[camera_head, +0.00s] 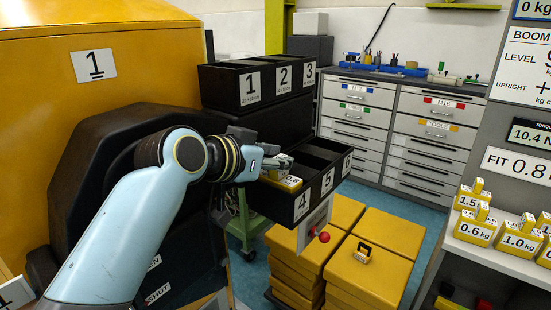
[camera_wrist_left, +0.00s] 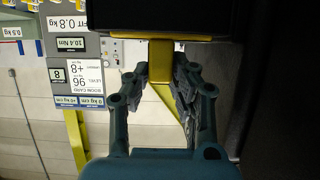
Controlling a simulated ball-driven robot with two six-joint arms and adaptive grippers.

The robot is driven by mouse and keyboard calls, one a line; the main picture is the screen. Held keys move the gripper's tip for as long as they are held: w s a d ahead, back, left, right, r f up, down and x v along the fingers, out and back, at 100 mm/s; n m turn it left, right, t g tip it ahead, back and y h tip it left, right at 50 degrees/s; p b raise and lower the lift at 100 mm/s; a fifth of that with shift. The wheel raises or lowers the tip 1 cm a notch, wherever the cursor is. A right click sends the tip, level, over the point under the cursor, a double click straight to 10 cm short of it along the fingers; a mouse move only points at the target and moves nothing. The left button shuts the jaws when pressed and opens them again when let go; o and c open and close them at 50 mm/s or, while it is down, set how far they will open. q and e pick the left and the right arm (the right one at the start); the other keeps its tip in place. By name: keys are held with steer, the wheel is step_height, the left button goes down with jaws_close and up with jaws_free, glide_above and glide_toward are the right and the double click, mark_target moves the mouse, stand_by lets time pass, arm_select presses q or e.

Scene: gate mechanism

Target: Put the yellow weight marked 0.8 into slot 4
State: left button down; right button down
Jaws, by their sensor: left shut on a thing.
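The yellow weight marked 0.8 (camera_head: 289,183) hangs from my left gripper (camera_head: 277,165) at the opening of slot 4, the near compartment of the lower black bin (camera_head: 302,203). I cannot tell whether its lower part is above the rim or just inside. In the left wrist view, my left gripper's fingers (camera_wrist_left: 184,85) are shut on the weight's yellow handle (camera_wrist_left: 160,62). A dark shape fills the top of that view around the yellow edge. My right gripper is not in view.
Slots 5 and 6 (camera_head: 327,180) adjoin slot 4. An upper black bin (camera_head: 249,86) numbered 1 to 3 stands behind. Yellow blocks (camera_head: 370,262) are stacked below. A shelf at right holds several yellow weights (camera_head: 475,231).

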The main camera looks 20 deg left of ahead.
arm_select(q)
steer(key=c, duration=1.5)
jaws_free()
steer(key=o, duration=0.4)
steer(key=shift+c, duration=0.2)
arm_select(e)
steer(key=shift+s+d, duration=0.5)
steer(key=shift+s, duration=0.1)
arm_select(q)
steer(key=shift+s+r, duration=0.1)
steer(key=shift+s, duration=0.1)
steer(key=b+v, duration=0.1)
steer(key=v, duration=1)
steer(key=shift+s+r, duration=0.15)
steer(key=shift+s, duration=0.15)
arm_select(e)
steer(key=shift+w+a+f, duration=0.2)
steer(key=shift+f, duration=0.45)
arm_select(q)
steer(key=shift+a, duration=0.1)
